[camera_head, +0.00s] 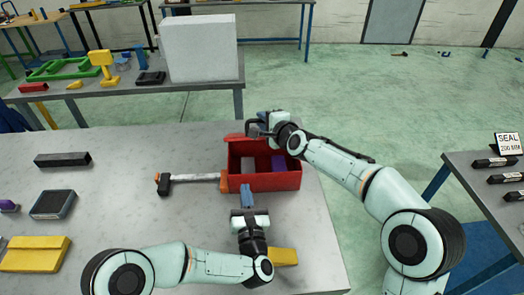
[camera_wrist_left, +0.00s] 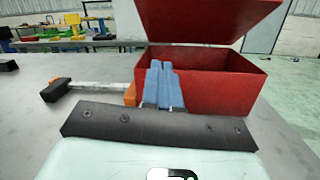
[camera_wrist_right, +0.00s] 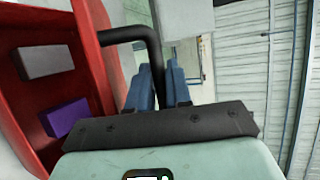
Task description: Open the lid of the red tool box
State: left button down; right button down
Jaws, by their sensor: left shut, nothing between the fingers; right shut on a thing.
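The red tool box (camera_head: 265,182) stands near the right edge of the table. Its lid (camera_wrist_left: 210,18) is raised at the back, and the inside is exposed. A grey block and a purple block (camera_head: 278,162) lie inside; the right wrist view also shows the grey block (camera_wrist_right: 45,62). My right gripper (camera_wrist_right: 158,88) is shut on the lid's black handle (camera_wrist_right: 135,38), above the back of the box. My left gripper (camera_head: 246,195) is shut and empty just in front of the box, low near its front left corner. My right arm hides part of the lid in the head view.
A hammer (camera_head: 195,178) lies left of the box, its orange end near the box. A yellow block (camera_head: 285,257) lies near the front by my left arm. A black bar (camera_head: 62,159) and yellow case (camera_head: 35,254) lie at left. Another table (camera_head: 480,210) stands right.

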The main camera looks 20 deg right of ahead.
pick_arm(q)
jog(key=s+d+r+n+h, duration=0.1)
jog(key=s+d+r, duration=0.15)
jog(key=d, duration=0.25)
pick_arm(e)
jog(key=shift+f, duration=0.1)
pick_arm(q)
jog(key=shift+h, duration=0.4)
jog(key=r+x, duration=0.1)
jog(key=x, duration=0.6)
jog(key=r+x, duration=0.1)
jog(key=x, duration=0.3)
jog(key=shift+w+a+r, duration=0.15)
jog(key=shift+r, duration=0.25)
